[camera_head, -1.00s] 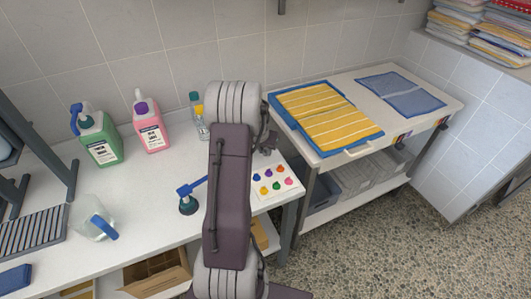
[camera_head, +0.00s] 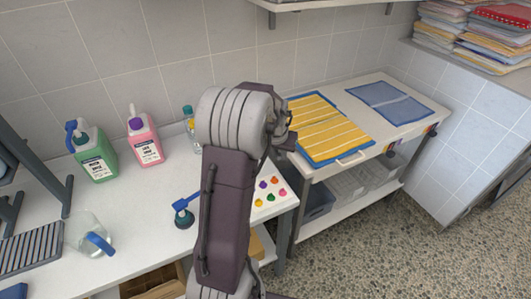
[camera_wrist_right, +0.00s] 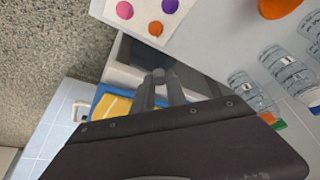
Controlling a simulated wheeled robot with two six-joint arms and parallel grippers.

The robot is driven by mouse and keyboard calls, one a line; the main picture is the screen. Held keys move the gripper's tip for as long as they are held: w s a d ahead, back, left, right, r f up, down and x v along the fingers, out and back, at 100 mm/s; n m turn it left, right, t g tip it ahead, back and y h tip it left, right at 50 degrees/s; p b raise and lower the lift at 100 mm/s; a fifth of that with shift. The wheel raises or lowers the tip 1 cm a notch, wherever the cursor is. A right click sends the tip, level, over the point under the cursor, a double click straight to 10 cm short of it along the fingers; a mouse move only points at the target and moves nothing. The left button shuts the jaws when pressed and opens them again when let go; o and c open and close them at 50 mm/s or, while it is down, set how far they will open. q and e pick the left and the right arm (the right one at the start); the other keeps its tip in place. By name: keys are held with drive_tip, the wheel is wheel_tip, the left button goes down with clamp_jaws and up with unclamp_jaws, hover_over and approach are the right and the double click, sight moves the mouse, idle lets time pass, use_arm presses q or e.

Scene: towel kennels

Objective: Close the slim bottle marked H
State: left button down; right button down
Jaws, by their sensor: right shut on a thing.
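Several clear slim bottles show in the right wrist view, one of them here (camera_wrist_right: 285,68); no letter H is readable on any. In the head view one slim bottle with a teal top (camera_head: 188,112) stands left of my right arm, which may hide others. My right gripper (camera_wrist_right: 160,82) is shut on a small grey rounded piece (camera_wrist_right: 158,74), held at the fingertips and apart from the bottles. In the head view the gripper (camera_head: 287,132) is mostly hidden behind its own wrist. My left gripper is not in view.
Coloured caps lie on a white card (camera_head: 268,207) at the bench's right end. A green jug (camera_head: 96,160) and a pink jug (camera_head: 146,142) stand at the back. A blue-handled tool (camera_head: 184,216) and a clear jug (camera_head: 84,236) stand nearer. A side table holds a yellow striped towel (camera_head: 330,130).

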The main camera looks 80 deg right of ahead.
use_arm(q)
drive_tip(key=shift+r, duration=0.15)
use_arm(e)
drive_tip(key=shift+s+a+r, duration=0.25)
drive_tip(key=shift+s+r, duration=0.2)
drive_tip(key=shift+s, duration=0.25)
drive_tip(key=shift+s+a+r, duration=0.25)
drive_tip(key=shift+s+r, duration=0.15)
drive_tip(key=shift+s, duration=0.3)
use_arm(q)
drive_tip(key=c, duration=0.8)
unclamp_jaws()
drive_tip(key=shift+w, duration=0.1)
use_arm(e)
drive_tip(key=shift+w, duration=0.15)
